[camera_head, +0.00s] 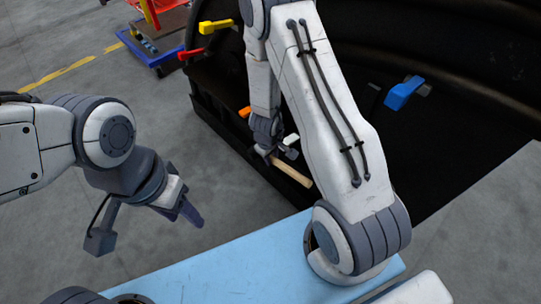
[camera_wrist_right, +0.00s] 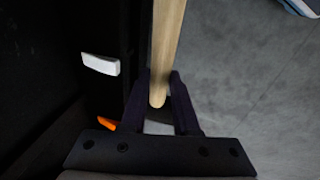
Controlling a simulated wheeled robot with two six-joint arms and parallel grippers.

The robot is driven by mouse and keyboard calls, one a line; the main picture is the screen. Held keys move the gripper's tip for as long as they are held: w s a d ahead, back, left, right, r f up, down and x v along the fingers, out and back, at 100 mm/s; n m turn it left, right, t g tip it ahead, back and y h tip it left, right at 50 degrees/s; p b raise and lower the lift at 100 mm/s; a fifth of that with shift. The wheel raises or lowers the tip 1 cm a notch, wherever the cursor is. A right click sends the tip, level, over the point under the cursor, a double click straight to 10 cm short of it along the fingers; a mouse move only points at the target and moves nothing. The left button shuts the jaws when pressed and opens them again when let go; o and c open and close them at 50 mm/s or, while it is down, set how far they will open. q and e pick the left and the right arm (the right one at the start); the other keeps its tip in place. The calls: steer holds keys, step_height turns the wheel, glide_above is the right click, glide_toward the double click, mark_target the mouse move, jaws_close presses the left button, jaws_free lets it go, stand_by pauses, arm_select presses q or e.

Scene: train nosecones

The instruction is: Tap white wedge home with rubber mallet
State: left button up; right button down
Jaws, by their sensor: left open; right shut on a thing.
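My right gripper (camera_head: 270,154) is shut on the pale wooden handle of the mallet (camera_head: 291,175). In the right wrist view the handle (camera_wrist_right: 166,45) runs up from between the fingers (camera_wrist_right: 158,90). I cannot clearly make out the mallet's head. The white wedge (camera_head: 291,139) is on the dark shell, close beside the right gripper. In the right wrist view the white wedge (camera_wrist_right: 100,64) lies left of the handle, apart from it. My left gripper (camera_head: 188,212) is open and empty over the floor at the left.
The large black shell (camera_head: 450,150) fills the right side. An orange wedge (camera_head: 245,111), a blue one (camera_head: 404,93), a yellow one (camera_head: 215,26) and a red one (camera_head: 190,53) are along it. A blue cart (camera_head: 165,57) stands at back left. Grey floor (camera_head: 130,75) is clear at left.

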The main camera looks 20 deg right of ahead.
steer(key=shift+s+f+b, duration=0.1)
steer(key=shift+f+b, duration=0.1)
steer(key=shift+b, duration=0.1)
steer(key=w+d+f+b, duration=0.1)
steer(key=d+f+b, duration=0.2)
steer(key=f, duration=0.3)
steer(key=shift+d+f, duration=0.15)
steer(key=shift+f, duration=0.1)
steer(key=shift+w, duration=0.1)
stand_by(0.6)
